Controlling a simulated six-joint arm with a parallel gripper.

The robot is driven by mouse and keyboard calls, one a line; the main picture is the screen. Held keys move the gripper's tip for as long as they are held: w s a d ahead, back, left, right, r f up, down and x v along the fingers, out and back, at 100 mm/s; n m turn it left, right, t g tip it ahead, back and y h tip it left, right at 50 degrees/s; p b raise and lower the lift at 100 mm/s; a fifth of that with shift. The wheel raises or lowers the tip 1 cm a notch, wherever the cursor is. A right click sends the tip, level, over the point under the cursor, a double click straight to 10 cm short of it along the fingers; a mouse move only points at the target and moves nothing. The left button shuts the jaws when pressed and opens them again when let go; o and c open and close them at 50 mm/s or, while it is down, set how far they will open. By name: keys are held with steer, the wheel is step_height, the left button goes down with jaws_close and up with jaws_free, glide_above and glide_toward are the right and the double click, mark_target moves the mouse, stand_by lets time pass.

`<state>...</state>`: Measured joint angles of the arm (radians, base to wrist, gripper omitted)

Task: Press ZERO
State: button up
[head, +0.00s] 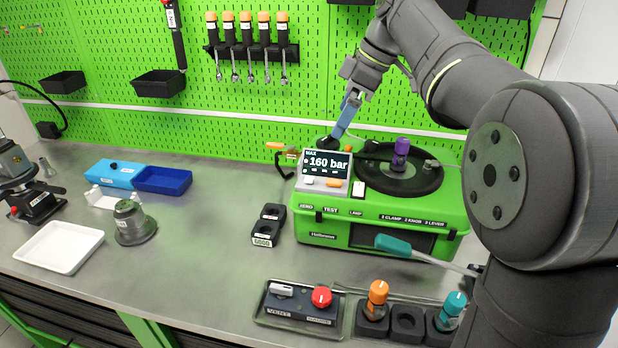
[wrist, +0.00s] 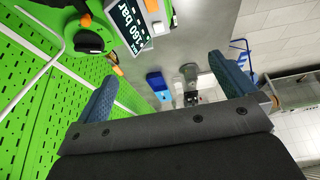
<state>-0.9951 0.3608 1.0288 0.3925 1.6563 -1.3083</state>
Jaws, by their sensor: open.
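The green test case (head: 388,238) stands at the back right of the bench. Its tilted display (head: 328,164) reads MAX 160 bar; it also shows in the wrist view (wrist: 128,24). Below the readout are a white button (head: 309,180) and an orange button (head: 334,183). Small labels on the case front below seem to read ZERO (head: 306,206), TEST and LAMP; which control each names is not certain. My gripper (head: 345,118) is above and behind the display, touching no button. In the wrist view its blue fingers (wrist: 162,88) are wide apart with nothing between them.
A black round plate with a purple knob (head: 400,154) sits on the case, right of the display. Black blocks (head: 268,226) stand left of the case. The green pegboard (head: 120,60) is close behind my gripper.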

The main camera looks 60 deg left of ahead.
steer(key=shift+v, duration=0.75)
